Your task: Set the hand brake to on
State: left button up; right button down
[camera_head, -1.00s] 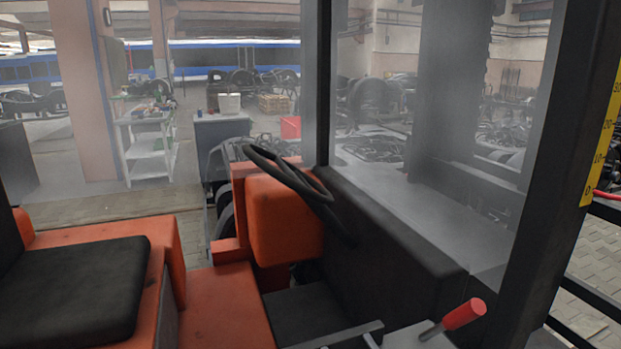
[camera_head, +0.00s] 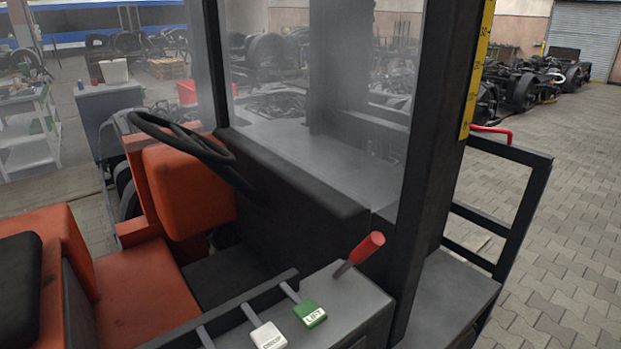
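The lever with the red grip (camera_head: 366,248), which looks like the hand brake, stands on the grey side console (camera_head: 345,300) of an orange and black vehicle. It tilts up and to the right, and its short metal shaft meets the console top at its lower left. No on or off marking is readable beside it. Neither of my grippers is in view.
A green LIFT lever knob (camera_head: 310,313) and a white lever knob (camera_head: 267,336) sit close to the red grip. A dark post (camera_head: 435,150) rises just right of it. The steering wheel (camera_head: 180,138) and orange seat base (camera_head: 50,250) are left. Paved floor (camera_head: 560,220) is open at right.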

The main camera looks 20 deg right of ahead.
aim_at(375, 239)
jog(key=z, duration=1)
